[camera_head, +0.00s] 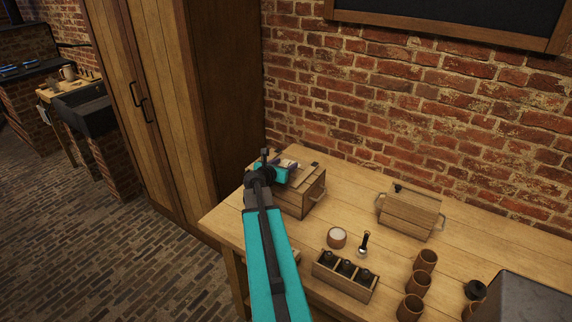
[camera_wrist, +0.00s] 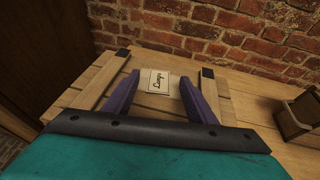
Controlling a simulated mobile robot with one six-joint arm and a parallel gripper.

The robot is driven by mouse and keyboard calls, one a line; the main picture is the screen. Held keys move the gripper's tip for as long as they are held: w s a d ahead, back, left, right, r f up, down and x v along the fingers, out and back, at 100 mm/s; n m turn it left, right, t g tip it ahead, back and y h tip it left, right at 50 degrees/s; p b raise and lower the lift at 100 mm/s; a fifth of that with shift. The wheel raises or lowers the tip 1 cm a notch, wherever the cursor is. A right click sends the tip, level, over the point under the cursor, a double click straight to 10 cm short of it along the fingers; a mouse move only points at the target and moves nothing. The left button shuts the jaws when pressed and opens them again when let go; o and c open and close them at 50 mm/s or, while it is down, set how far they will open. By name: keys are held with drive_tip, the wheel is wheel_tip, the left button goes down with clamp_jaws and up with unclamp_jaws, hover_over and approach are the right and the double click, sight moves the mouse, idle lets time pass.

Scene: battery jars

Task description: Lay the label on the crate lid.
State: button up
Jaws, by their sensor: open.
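The label (camera_wrist: 158,82), a small cream card with dark handwriting and a dark border, appears to lie flat on the wooden crate lid (camera_wrist: 98,84) in the wrist view. It lies between two raised battens with dark ends. My gripper (camera_wrist: 160,92) is open, with one purple finger on each side of the label and a visible gap to it on both sides. In the head view the crate (camera_head: 307,196) stands at the left end of the table, and my gripper (camera_head: 283,168) is over its lid, partly hiding it.
A second wooden box (camera_head: 410,215) with rope handles stands to the right. A tray with dark jars (camera_head: 345,278), a small pot (camera_head: 337,238), a brush-like tool (camera_head: 363,245) and several brown cups (camera_head: 418,283) stand nearer. A brick wall (camera_head: 420,120) rises behind the table.

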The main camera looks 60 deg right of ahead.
drive_tip(key=shift+a, duration=0.15)
drive_tip(key=p+v, duration=0.4)
drive_tip(key=v, duration=0.9)
drive_tip(key=shift+a, duration=0.25)
